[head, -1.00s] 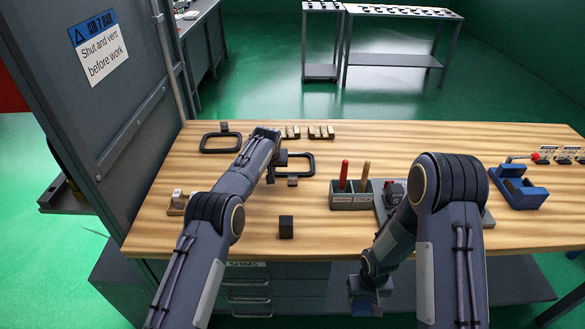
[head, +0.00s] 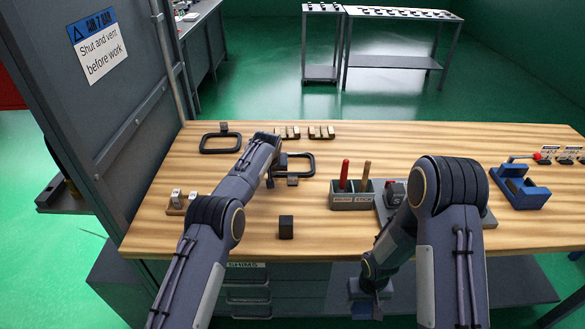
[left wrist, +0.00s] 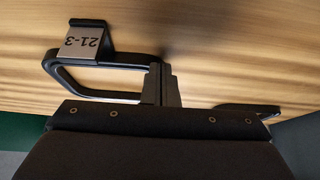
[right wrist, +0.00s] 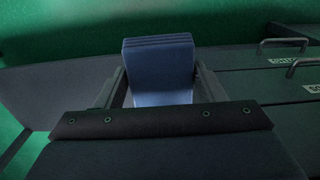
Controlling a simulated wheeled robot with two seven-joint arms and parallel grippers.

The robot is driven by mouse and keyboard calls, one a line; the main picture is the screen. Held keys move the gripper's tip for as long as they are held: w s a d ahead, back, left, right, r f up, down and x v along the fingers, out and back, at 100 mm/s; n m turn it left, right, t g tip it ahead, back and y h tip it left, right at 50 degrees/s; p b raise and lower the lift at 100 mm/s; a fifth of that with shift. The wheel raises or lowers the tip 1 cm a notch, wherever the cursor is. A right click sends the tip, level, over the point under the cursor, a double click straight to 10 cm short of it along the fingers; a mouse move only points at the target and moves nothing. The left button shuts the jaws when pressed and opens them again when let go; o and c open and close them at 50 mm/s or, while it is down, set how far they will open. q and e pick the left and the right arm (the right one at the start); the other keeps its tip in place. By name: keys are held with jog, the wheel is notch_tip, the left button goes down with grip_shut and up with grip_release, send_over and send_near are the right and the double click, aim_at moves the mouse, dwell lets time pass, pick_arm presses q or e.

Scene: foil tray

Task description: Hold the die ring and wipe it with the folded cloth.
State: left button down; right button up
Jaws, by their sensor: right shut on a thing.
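The die ring (head: 306,172), a black rounded frame with a grey tag at its front, is at the middle-left of the bench. My left gripper (head: 276,168) is at its left side. In the left wrist view the ring (left wrist: 100,96) shows its tag, reading 21-3, and the fingers (left wrist: 166,85) are closed together on its side. My right gripper (right wrist: 160,88) is shut on the folded blue cloth (right wrist: 160,65), held in front of the bench and below its top.
Another black ring (head: 203,150) lies at the back left. A black cube (head: 286,228) is near the front edge. A grey holder (head: 355,202) with two handled tools stands centre-right; a blue fixture (head: 521,192) is further right. The bench front between cube and holder is clear.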

dwell(0.4)
